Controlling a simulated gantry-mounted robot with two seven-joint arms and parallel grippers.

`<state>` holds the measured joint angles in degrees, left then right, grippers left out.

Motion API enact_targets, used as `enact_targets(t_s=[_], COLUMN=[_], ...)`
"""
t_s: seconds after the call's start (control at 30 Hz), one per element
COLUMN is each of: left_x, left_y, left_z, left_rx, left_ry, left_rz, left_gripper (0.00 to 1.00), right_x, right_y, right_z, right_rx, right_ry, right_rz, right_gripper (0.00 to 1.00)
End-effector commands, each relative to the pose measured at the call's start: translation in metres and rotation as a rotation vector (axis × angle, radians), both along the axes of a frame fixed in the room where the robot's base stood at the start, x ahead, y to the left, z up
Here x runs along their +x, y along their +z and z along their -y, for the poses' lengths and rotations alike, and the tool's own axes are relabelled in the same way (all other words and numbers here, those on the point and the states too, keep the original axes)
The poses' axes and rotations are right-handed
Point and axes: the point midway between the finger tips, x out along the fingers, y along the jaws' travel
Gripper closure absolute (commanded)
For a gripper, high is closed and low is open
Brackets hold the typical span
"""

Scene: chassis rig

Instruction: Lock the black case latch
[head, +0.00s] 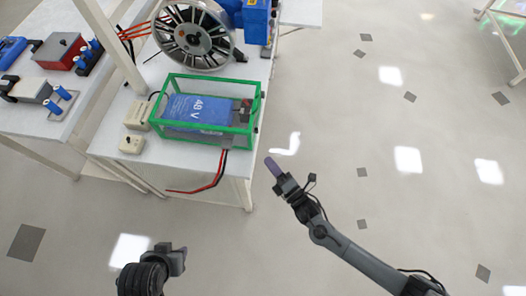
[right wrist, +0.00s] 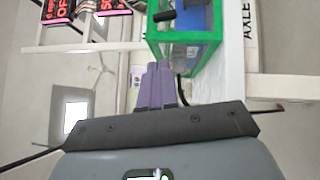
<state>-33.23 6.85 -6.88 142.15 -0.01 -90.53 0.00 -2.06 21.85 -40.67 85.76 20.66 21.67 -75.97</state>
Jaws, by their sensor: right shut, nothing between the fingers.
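A green-framed case with clear sides (head: 165,132) stands on the white table and holds a blue 48 V battery (head: 197,110). A small dark part (head: 242,112) shows at the case's right end; I cannot tell whether it is the black latch or how it is set. In the right wrist view, the green frame (right wrist: 152,22) is ahead, with a black bar-like part (right wrist: 164,15) at its edge. My right gripper (head: 273,165) has purple fingers, is shut and empty, and is right of the case, apart from it. It also shows in the right wrist view (right wrist: 156,68). My left gripper (head: 178,258) is low over the floor.
A spoked wheel motor (head: 193,36) stands behind the case. Another table (head: 20,116) with parts is at left.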

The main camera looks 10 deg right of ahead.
Motion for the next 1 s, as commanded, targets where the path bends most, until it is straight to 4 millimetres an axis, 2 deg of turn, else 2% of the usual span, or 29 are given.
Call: enact_targets(t_s=[0.1, 0.3, 0.87, 1.0], left_x=[0.0, 0.0, 0.0, 0.0], left_y=[0.002, 0.002, 0.002, 0.002], left_z=[0.0, 0.0, 0.0, 0.0], left_rx=[-0.001, -0.001, -0.001, 0.0], left_ry=[0.001, 0.001, 0.001, 0.0], left_rz=[0.001, 0.0, -0.001, -0.001], left_gripper=[0.63, 0.63, 0.63, 0.63], right_x=[-0.016, -0.029, -0.032, -0.046], right_y=[-0.003, -0.005, -0.006, -0.018], right_z=[0.007, 0.013, 0.014, 0.012], right_rx=[0.001, 0.002, 0.001, 0.008], right_ry=[0.002, 0.001, 0.001, 0.0], right_rz=[-0.002, -0.001, -0.002, -0.031], right_gripper=[1.0, 1.0, 1.0, 1.0])
